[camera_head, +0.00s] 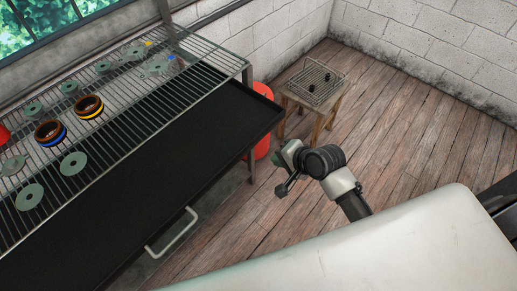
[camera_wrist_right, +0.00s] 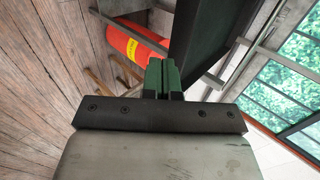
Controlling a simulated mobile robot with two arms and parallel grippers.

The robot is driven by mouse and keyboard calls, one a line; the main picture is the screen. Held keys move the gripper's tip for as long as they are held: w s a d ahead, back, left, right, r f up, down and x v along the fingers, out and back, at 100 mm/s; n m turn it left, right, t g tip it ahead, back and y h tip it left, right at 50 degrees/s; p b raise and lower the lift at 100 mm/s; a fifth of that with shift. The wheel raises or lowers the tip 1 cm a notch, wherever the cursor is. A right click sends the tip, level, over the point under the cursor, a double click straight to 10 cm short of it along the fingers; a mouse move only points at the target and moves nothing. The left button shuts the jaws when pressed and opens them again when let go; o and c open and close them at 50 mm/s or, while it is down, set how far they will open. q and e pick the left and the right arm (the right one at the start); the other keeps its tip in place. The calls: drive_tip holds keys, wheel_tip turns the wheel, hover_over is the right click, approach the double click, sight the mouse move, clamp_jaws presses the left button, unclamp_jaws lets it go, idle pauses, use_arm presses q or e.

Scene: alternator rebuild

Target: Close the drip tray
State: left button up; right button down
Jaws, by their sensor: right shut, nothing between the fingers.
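The drip tray (camera_head: 165,165) is a wide black tray under the wire rack. It stands pulled out well past the rack's front edge, toward me. Its pale handle (camera_head: 172,236) is on the near front side. The part of the tray under the rack shows only through the wires. My right gripper (camera_head: 281,178) is right of the tray, apart from it and from the handle. Its green fingers (camera_wrist_right: 163,76) are shut and empty in the right wrist view. A dark part of the tray (camera_wrist_right: 203,38) shows beyond them. My left gripper is not in view.
The wire rack (camera_head: 205,54) holds grey discs and copper-coloured rings (camera_head: 88,107). A red cylinder (camera_head: 262,91) stands behind the tray's right corner. A small wooden stool (camera_head: 322,120) with a wire grid stands behind my right gripper. The wooden floor (camera_head: 405,150) to the right is clear.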

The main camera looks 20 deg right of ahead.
sight(249, 150)
drive_tip(key=shift+w+a+f, duration=0.75)
drive_tip(key=shift+w+a, duration=0.05)
drive_tip(key=shift+w, duration=0.45)
drive_tip(key=shift+w+a+f, duration=0.75)
drive_tip(key=shift+w, duration=0.45)
drive_tip(key=shift+w+a+f, duration=0.75)
drive_tip(key=shift+w+a, duration=0.05)
drive_tip(key=shift+w, duration=0.45)
